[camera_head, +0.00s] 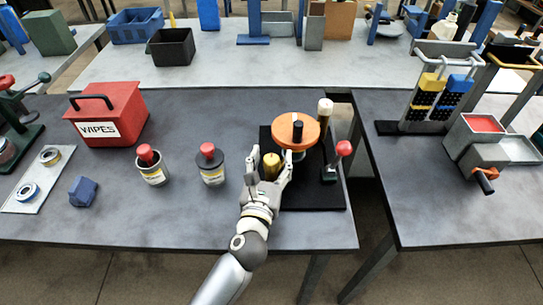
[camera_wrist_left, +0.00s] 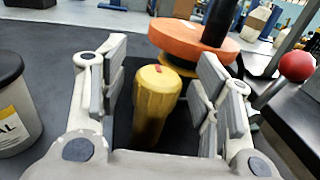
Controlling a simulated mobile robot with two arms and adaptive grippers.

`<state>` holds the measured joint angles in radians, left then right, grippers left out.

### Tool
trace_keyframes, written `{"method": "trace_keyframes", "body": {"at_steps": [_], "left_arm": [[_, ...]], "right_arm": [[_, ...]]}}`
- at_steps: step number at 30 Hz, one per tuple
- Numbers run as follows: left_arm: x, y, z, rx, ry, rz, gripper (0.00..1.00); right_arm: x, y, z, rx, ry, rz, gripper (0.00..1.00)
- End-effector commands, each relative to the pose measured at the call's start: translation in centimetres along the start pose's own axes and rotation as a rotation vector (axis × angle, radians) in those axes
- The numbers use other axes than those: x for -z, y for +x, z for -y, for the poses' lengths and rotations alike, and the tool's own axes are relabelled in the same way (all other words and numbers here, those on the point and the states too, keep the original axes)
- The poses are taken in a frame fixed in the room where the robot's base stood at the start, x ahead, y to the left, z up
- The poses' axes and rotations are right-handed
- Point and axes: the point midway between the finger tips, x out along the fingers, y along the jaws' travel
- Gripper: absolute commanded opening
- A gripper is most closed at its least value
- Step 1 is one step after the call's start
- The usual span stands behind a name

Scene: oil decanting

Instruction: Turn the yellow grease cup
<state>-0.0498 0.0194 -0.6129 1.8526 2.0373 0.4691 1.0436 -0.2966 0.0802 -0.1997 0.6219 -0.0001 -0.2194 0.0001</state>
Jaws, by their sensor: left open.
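The yellow grease cup (camera_head: 271,163) stands on a black base plate (camera_head: 318,198) in front of an orange disc (camera_head: 296,130). In the left wrist view the yellow grease cup (camera_wrist_left: 157,104) is ribbed, with a small red mark on top. My left gripper (camera_head: 270,168) is open around it, one finger on each side. In the wrist view the fingers of my left gripper (camera_wrist_left: 160,90) show gaps to the cup on both sides. The cup's lower end is partly hidden. My right gripper is not in view.
A red-knobbed lever (camera_head: 344,149) stands right of the cup on the base plate. A red-capped can (camera_head: 211,164) is close to the left of my gripper, with another (camera_head: 151,165) further left. A red wipes box (camera_head: 108,114) stands behind them. The table's front is clear.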

Motion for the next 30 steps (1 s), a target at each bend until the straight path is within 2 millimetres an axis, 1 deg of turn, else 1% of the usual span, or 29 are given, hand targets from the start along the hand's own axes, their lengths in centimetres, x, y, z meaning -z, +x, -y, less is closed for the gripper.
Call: {"method": "trace_keyframes", "body": {"at_steps": [1,3,11,14,18,22,23,26,30], "left_arm": [[-0.1,0.4,0.0,0.000,0.000,0.001,0.58],[0.0,0.6,0.0,-0.001,0.000,0.000,0.58],[0.0,0.8,0.0,-0.001,0.000,0.000,0.58],[0.0,0.7,0.0,-0.001,0.000,0.000,0.48],[0.0,0.7,0.0,-0.001,0.001,0.000,0.30],[0.0,0.7,0.0,-0.001,0.001,0.000,0.13],[0.0,0.7,0.0,-0.001,0.001,0.000,0.12],[0.0,0.7,-0.1,0.002,0.001,-0.001,0.12],[-0.2,0.7,-0.1,0.026,0.003,-0.001,0.12]], "right_arm": [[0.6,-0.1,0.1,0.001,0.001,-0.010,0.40],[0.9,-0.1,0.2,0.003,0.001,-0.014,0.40],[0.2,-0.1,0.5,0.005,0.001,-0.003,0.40],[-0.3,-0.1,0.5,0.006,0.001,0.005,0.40],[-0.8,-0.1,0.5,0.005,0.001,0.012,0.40],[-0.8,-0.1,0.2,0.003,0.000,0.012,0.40],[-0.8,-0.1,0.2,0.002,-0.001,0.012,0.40],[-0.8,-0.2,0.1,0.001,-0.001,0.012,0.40],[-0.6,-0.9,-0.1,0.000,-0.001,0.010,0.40]]}}
